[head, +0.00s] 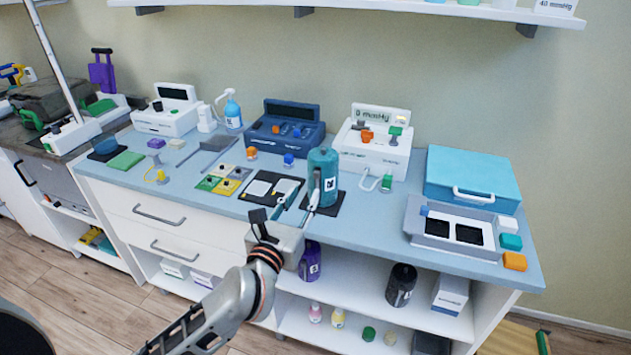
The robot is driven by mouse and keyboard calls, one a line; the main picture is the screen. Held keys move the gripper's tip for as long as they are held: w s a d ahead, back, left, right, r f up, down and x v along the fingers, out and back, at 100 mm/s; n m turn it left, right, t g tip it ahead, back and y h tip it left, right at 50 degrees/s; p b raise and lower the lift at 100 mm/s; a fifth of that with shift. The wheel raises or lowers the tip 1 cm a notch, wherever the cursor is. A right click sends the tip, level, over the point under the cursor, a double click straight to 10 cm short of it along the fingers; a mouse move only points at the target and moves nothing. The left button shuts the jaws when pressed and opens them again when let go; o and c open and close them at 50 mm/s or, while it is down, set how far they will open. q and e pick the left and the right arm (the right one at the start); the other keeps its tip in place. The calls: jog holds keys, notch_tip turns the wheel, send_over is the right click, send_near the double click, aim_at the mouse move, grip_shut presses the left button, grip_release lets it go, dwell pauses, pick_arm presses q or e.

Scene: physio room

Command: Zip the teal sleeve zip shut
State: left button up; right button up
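The teal sleeve (325,165) stands upright as a cylinder on a dark mat (332,207) near the counter's front middle. It has a small white label on its side. Its zip and zip pull are too small to make out. My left gripper (299,197) reaches up from below, in front of the sleeve and to its lower left. Its two fingers are apart with a gap between them, and nothing shows in the gap. The right fingertip overlaps the sleeve's lower left in the picture; I cannot tell whether it touches. My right gripper is not in view.
Left of the sleeve lies a black mat (293,184) with flat pieces. Behind stand a dark blue device (284,130) and a white device (376,150). A grey tray (417,222) and a blue case (472,171) are on the right. Counter between sleeve and tray is mostly clear.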

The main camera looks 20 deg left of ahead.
aim_at(316, 175)
pick_arm(q)
jog(key=w, duration=0.8)
jog(key=shift+d, duration=0.15)
jog(key=shift+s, duration=0.1)
grip_shut()
